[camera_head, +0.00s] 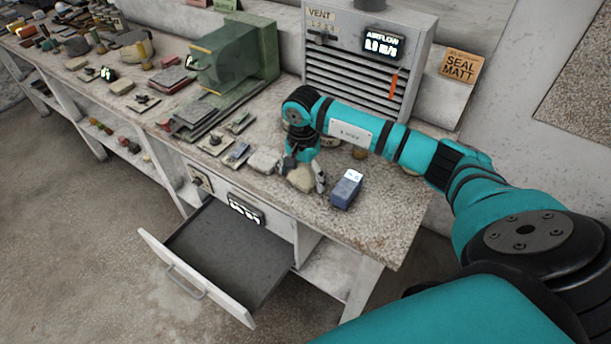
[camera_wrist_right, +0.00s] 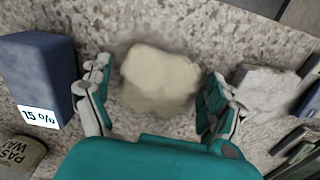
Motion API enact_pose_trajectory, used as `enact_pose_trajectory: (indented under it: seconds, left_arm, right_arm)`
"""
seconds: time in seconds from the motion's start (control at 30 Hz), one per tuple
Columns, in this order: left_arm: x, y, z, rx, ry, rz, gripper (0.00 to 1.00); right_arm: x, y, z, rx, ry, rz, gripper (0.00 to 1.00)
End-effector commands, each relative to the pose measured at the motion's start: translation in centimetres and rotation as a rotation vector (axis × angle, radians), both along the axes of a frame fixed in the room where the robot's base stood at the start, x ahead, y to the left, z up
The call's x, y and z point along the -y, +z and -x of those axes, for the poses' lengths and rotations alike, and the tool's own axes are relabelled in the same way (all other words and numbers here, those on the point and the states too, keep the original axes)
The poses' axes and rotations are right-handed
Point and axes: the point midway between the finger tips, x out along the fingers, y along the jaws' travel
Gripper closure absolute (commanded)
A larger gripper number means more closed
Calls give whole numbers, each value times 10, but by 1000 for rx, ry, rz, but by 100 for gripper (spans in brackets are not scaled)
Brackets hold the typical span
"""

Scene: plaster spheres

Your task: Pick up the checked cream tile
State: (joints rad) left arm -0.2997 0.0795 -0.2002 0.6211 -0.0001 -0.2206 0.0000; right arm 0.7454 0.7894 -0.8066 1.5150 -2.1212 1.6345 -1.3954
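A cream, irregular, tile-like piece (camera_wrist_right: 160,78) lies on the speckled benchtop in the right wrist view; I cannot make out a checked pattern on it. It also shows in the head view (camera_head: 301,180) near the bench's front edge. My right gripper (camera_head: 305,176) is open over it, pointing down. In the wrist view its two fingers stand on either side of the piece, with gaps, so neither visibly touches it. My left gripper is not in view.
A blue box (camera_head: 346,189) stands right of the gripper. A pale grey block (camera_head: 264,160) lies close on the left. An open, empty-looking drawer (camera_head: 228,250) juts out below. A vent cabinet (camera_head: 365,55) stands behind, and a green machine (camera_head: 235,55) with tools is farther left.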

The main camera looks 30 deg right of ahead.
Motion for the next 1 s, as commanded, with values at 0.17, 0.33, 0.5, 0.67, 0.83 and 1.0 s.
enact_pose_trajectory:
  seconds: [0.17, 0.33, 0.5, 0.67, 0.83, 1.0]
  left_arm:
    - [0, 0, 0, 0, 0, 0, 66]
    - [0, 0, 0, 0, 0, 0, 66]
    - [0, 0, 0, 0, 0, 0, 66]
    - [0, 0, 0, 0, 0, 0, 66]
    - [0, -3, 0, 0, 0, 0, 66]
    - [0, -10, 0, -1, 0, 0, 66]
  right_arm:
    - [0, 0, 0, 0, 0, 0, 36]
    - [0, 0, 0, 0, 0, 0, 58]
    - [0, 1, 0, 1, 0, 0, 76]
    - [0, 1, 0, 1, 0, 0, 76]
    - [0, 6, -1, 3, 0, 1, 76]
    - [1, 22, -2, 6, -1, 1, 76]
